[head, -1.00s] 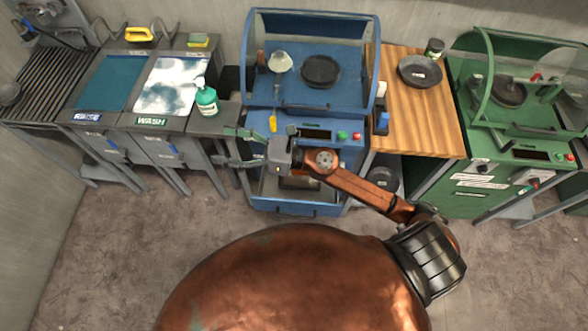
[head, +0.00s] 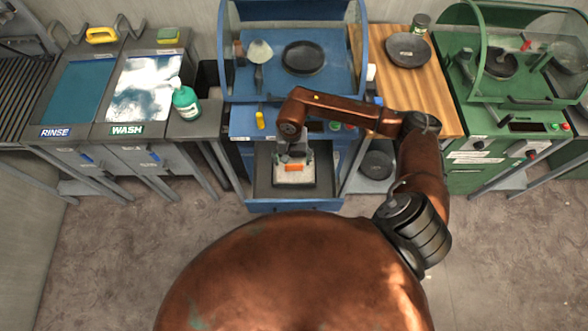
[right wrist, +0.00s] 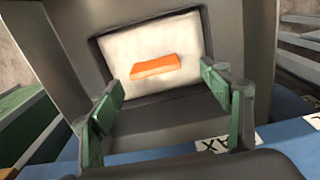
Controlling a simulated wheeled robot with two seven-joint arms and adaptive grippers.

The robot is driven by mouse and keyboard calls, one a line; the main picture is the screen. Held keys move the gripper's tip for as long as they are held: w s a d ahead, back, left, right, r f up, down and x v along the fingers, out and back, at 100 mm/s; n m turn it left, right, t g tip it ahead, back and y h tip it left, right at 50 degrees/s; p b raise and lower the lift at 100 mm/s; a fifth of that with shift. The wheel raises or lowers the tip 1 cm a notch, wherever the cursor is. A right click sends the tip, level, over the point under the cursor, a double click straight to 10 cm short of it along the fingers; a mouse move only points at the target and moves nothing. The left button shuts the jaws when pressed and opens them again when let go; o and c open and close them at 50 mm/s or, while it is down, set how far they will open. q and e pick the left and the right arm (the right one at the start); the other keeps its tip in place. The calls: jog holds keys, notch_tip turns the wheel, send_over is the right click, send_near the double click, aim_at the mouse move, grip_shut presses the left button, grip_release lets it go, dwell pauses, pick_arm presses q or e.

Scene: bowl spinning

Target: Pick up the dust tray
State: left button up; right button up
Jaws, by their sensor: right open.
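What looks like the dust tray, a pale square surface in a dark grey surround with an orange block on it, sits low in the front of the blue machine (head: 292,204). Its pale part shows in the head view (head: 296,180) and large in the right wrist view (right wrist: 125,55). My right gripper (head: 294,158) hangs above it, pointing down, and partly hides it. My left gripper is not in view.
A blue hood with a dark round plate (head: 303,57) stands above and behind. A green bottle (head: 186,103) stands on the wash station at left. A wooden table (head: 435,95) with a dark pan (head: 408,49) is at right. The floor in front is open.

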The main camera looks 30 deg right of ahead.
aim_at(294, 165)
jog(key=f, duration=0.3)
jog(key=shift+s+d+f, duration=0.15)
jog(key=shift+s+f, duration=0.2)
jog(key=shift+f, duration=0.7)
jog(key=shift+r, duration=0.1)
jog(key=c, duration=1.4)
